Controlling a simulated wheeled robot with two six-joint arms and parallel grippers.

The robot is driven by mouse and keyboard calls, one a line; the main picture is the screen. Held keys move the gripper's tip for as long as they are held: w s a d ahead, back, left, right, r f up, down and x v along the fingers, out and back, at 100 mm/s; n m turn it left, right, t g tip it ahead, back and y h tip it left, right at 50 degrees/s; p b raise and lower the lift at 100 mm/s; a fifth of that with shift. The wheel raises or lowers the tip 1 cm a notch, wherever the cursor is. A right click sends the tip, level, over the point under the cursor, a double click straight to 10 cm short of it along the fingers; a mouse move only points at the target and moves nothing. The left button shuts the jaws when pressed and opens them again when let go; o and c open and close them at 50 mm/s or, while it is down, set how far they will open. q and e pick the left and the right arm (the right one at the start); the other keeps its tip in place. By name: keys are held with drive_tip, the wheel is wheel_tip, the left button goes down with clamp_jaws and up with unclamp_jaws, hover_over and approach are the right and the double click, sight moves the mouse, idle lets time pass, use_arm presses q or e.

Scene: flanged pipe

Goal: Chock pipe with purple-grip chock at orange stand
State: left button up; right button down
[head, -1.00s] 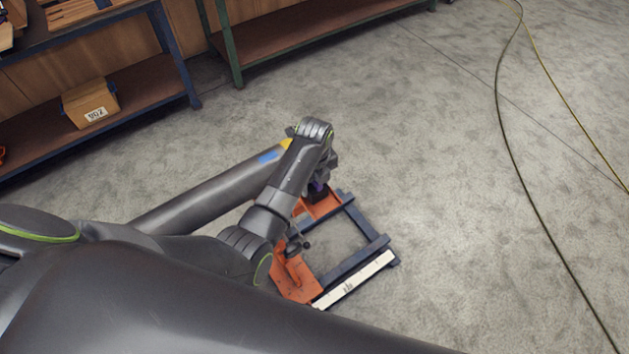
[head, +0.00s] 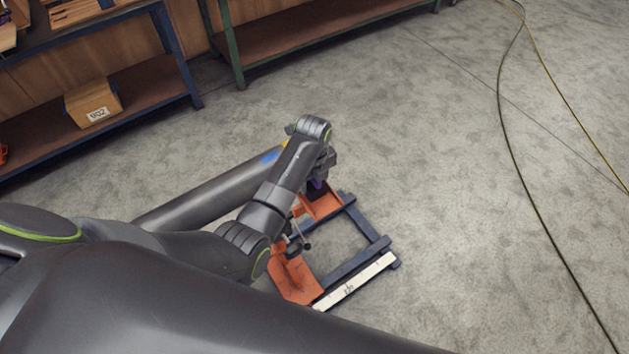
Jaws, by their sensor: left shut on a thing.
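The pipe (head: 205,192) is a dark grey cylinder slanting up to the right, with a blue mark and a bit of yellow near its far end. The orange stand (head: 293,277) has orange plates on a dark blue frame on the floor. My left gripper (head: 318,184) points down over the stand's far orange plate, beside the pipe's far end. It is shut on the purple-grip chock (head: 317,184), of which only a little purple and dark body shows. The wrist hides the pipe's end, and I cannot tell whether the chock touches pipe or stand. My right gripper is out of view.
A white marked strip (head: 353,282) runs along the frame's near side. Blue and green shelf benches stand at the back, one with a cardboard box (head: 94,102). A black cable (head: 512,150) and a yellow one lie at right. The floor between is clear.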

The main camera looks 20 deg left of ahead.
use_arm(q)
drive_tip(key=shift+w+a, duration=0.4)
drive_tip(key=shift+a, duration=0.15)
drive_tip(key=o, duration=1.2)
drive_tip(key=shift+c, duration=0.2)
drive_tip(key=shift+s+d+r, duration=0.1)
drive_tip(key=shift+d+r, duration=0.05)
drive_tip(key=shift+r, duration=1.05)
drive_tip(key=shift+s+d+r, duration=0.1)
drive_tip(key=shift+d+r, duration=0.05)
drive_tip(key=shift+r, duration=1)
drive_tip(key=shift+s+d+r, duration=0.1)
drive_tip(key=shift+r, duration=1.05)
